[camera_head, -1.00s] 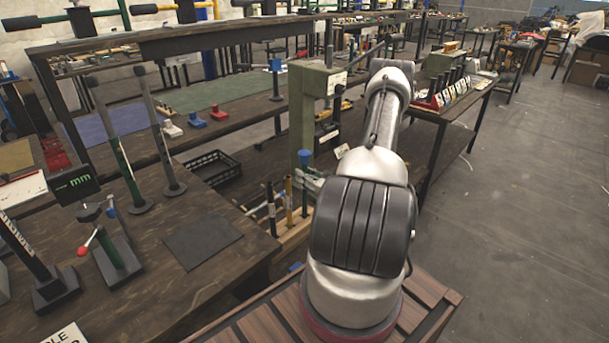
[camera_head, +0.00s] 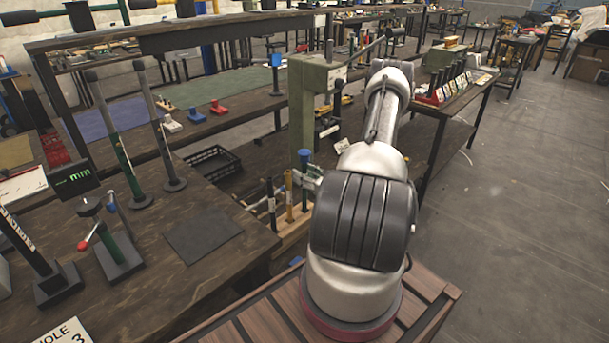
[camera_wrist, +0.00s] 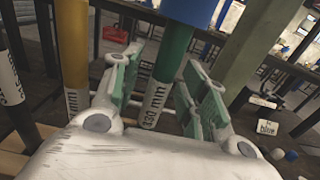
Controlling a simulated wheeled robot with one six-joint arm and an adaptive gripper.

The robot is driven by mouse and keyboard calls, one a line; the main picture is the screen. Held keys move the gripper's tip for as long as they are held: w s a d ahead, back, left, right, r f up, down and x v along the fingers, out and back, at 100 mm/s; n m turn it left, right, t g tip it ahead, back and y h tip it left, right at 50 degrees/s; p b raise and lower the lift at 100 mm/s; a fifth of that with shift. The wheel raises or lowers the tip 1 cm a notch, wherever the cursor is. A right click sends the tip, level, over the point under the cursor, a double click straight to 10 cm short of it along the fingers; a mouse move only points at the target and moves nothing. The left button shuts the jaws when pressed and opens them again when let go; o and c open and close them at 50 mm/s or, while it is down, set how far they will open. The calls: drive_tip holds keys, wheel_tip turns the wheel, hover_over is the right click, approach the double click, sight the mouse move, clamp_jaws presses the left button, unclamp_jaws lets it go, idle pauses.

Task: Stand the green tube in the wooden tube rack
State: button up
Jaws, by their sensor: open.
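The yellow tube (camera_wrist: 72,50) stands close left of my fingers in the wrist view. A green press (camera_head: 308,98) rises behind the rack. The workbench (camera_head: 205,290) with a dark mat (camera_head: 203,235) lies to the left. Open floor (camera_head: 510,220) is to the right.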

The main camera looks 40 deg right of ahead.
drive_tip(key=s+d, duration=0.1)
drive_tip(key=s, duration=1.1)
drive_tip(key=shift+d, duration=0.35)
drive_tip(key=shift+f, duration=0.15)
